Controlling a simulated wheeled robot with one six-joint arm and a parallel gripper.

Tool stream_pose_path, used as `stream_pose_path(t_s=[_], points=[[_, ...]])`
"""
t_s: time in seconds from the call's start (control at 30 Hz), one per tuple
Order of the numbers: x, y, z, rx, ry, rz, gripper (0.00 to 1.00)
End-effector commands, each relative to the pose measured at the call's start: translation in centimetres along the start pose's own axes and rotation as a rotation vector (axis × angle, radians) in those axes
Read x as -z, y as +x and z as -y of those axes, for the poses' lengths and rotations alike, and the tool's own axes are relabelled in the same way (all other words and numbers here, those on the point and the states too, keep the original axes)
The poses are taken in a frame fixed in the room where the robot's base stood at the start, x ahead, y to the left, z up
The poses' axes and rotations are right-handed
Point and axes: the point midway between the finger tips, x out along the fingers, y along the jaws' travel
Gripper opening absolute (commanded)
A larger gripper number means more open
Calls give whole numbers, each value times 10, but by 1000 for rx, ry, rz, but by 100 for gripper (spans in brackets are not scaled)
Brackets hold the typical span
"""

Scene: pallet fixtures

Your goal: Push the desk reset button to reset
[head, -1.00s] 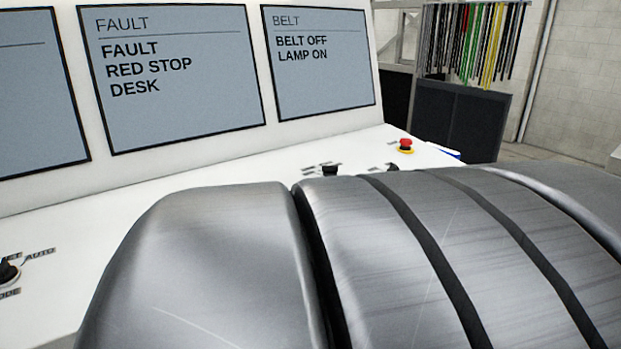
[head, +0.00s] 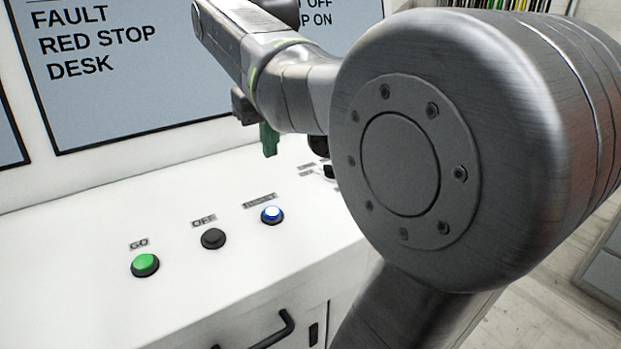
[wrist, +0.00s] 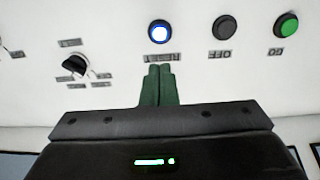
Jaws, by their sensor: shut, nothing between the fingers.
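The reset button (head: 272,214) is a blue-ringed button with a bright white-blue cap on the white desk, under a label that reads RESET. It also shows in the wrist view (wrist: 160,32), upper middle, beyond my fingertips. My gripper (head: 269,140) has green fingers pointing down above the desk, behind the button in the head view. In the wrist view my gripper (wrist: 159,70) is shut and empty, its fingertips over the desk near the RESET label, apart from the button in the picture. My arm hides part of the desk's right side in the head view.
A black OFF button (head: 213,238) and a green GO button (head: 145,264) stand left of reset. A black selector knob (wrist: 75,63) is on the other side. A screen (head: 110,60) reading FAULT RED STOP DESK rises behind the desk. A black handle (head: 270,332) is on the front.

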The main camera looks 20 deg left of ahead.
Motion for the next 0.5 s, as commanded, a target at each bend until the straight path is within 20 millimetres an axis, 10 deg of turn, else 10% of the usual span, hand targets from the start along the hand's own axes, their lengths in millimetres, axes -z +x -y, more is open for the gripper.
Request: stream_pose_path(t_s=[0.5], points=[[0,17,0,0,-1,3,0]])
